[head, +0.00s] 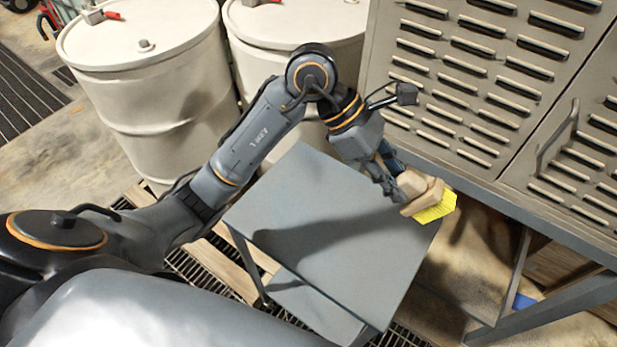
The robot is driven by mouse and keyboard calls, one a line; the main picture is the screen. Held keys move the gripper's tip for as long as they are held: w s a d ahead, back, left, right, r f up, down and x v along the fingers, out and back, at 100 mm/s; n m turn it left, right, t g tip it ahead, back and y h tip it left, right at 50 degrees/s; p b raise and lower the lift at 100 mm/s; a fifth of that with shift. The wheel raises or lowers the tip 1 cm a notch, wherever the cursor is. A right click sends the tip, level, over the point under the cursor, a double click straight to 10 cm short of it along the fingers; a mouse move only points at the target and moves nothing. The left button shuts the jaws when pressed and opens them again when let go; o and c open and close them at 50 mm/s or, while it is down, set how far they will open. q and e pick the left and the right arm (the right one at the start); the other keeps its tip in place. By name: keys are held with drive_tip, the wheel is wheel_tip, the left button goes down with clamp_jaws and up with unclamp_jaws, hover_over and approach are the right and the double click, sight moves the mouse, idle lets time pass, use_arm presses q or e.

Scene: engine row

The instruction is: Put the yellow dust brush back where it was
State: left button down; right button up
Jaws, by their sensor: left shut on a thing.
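The dust brush (433,207) has yellow bristles and a tan wooden body. It shows right of centre in the head view, over the right corner of a small grey table (305,200). My left gripper (398,190) is shut on the brush at its wooden body, and the bristles point to the lower right. I cannot tell whether the brush touches the tabletop or hangs just above it. Part of the wooden body is hidden by the gripper. My right gripper is not in view.
A grey louvred cabinet (480,75) with a handle stands close behind the table on the right. Two pale drums (155,90) stand at the back left. The tabletop is otherwise bare. A lower shelf (315,305) shows under it.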

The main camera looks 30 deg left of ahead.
sight(413, 199)
use_arm(q)
drive_tip(key=d+m+y, duration=0.1)
drive_tip(key=d+f+m+y+b, duration=0.1)
drive_tip(key=d+f+m+g+y, duration=0.1)
drive_tip(key=y, duration=0.1)
drive_tip(key=shift+s+d+f+b, duration=0.15)
drive_tip(key=shift+d+f+b, duration=0.1)
drive_tip(key=shift+d+b, duration=0.15)
drive_tip(key=w+a+f+y+b, duration=0.1)
drive_tip(key=w+a+f+y, duration=0.2)
drive_tip(key=a, duration=0.5)
drive_tip(key=w+a+f+t+y, duration=0.1)
drive_tip(key=w+a+y, duration=0.25)
drive_tip(key=a, duration=0.35)
drive_tip(key=w+a+f+y+b, duration=0.1)
drive_tip(key=w+a+f+y, duration=0.15)
drive_tip(key=w+a, duration=0.4)
drive_tip(key=shift+n, duration=0.3)
drive_tip(key=p+x, duration=0.1)
drive_tip(key=x, duration=0.2)
drive_tip(key=a+p+x, duration=0.1)
drive_tip(key=x, duration=0.2)
drive_tip(key=p+x, duration=0.1)
drive_tip(key=x, duration=0.2)
drive_tip(key=shift+s+a+p, duration=0.35)
drive_tip(key=shift+p, duration=0.05)
drive_tip(key=shift+f, duration=0.3)
drive_tip(key=c, duration=1.1)
unclamp_jaws()
